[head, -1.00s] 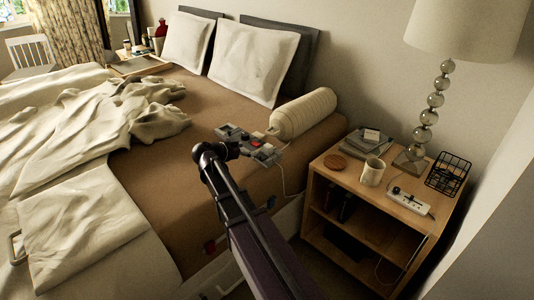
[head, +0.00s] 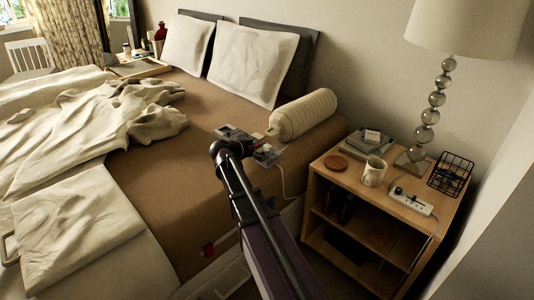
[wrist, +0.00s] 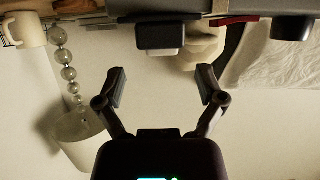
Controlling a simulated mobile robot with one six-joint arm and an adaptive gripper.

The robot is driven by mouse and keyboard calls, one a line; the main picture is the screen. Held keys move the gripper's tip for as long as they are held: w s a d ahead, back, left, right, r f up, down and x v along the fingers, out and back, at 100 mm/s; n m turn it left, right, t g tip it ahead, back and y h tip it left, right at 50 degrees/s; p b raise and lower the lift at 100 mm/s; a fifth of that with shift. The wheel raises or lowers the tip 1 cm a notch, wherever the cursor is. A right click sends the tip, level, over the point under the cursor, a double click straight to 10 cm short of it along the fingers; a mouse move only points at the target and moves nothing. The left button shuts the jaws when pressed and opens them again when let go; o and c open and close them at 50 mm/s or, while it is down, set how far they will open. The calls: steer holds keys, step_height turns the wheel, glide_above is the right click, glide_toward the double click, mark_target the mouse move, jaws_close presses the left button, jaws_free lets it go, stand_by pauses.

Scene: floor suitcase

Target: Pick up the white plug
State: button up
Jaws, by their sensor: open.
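No white plug can be picked out for sure. A dark block with a pale end (wrist: 160,38) shows in the wrist view beyond the gap between my fingers; I cannot tell whether it is the plug. My gripper (wrist: 162,86) is open and empty, its two fingers spread apart. In the head view my gripper (head: 249,144) is over the right side of the bed near the bolster, and grey pieces show around it. A pale cord (head: 284,182) hangs at the bed's edge. My wrist hides part of this spot.
A nightstand (head: 345,177) at right holds a white power strip (head: 412,203) with a dark plug, a mug (head: 374,172), books, a wire basket (head: 450,173) and a lamp (head: 425,133). The bolster (head: 303,114) lies close beyond my gripper. Bare brown bed cover (head: 165,185) is at left.

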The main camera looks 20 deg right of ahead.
mark_target(265, 148)
steer(key=b+x, duration=0.1)
steer(key=x, duration=0.3)
steer(key=shift+w+f+b, duration=0.1)
steer(key=shift+b, duration=0.25)
steer(key=shift+w+d+f, duration=0.1)
steer(key=shift+d+f, duration=0.05)
steer(key=shift+d, duration=0.3)
steer(key=shift+c, duration=0.2)
jaws_close()
